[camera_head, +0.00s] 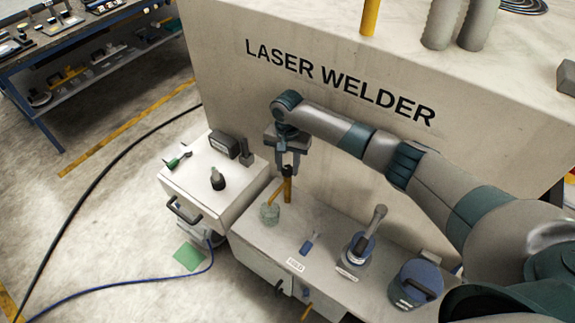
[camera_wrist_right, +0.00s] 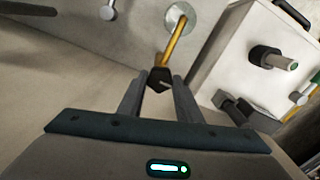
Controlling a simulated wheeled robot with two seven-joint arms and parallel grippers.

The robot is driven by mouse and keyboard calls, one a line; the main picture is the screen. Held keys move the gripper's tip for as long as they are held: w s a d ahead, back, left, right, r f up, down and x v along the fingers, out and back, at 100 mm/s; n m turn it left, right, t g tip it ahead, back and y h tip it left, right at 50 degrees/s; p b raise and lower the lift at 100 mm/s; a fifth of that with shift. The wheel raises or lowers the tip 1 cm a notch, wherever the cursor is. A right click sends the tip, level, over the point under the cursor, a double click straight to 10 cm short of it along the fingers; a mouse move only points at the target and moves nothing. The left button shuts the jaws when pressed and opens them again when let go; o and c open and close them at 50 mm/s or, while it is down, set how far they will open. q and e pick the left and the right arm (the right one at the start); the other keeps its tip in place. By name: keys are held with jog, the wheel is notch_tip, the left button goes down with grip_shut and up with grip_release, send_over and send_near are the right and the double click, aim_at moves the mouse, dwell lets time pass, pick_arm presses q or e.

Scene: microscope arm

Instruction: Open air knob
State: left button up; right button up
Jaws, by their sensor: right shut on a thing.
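My right gripper (camera_head: 287,168) reaches down in front of the laser welder's wall, above the grey bench-like ledge. Its fingers are shut on the dark end of a yellow lever (camera_head: 275,194). The lever rises at a tilt from a round pale base (camera_head: 269,214) on the ledge. In the right wrist view the dark tip (camera_wrist_right: 160,80) sits between the fingertips, and the yellow shaft (camera_wrist_right: 174,44) runs to the round base (camera_wrist_right: 176,15). No readable label marks which part is the air knob. My left gripper is not in view.
A white cabinet (camera_head: 208,182) with a black knob (camera_head: 217,180) and a dark box on top stands left of the lever. A small blue-handled switch (camera_head: 309,243), a grey lever (camera_head: 367,235) and a blue round container (camera_head: 417,282) stand to the right along the ledge (camera_head: 330,225).

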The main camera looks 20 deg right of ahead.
aim_at(288, 169)
jog(key=shift+n, duration=0.3)
jog(key=n, duration=0.2)
jog(key=shift+n, duration=2.3)
jog(key=o, duration=1)
jog(key=shift+o, duration=0.2)
notch_tip(288, 169, up, 17)
jog(key=shift+r, duration=0.2)
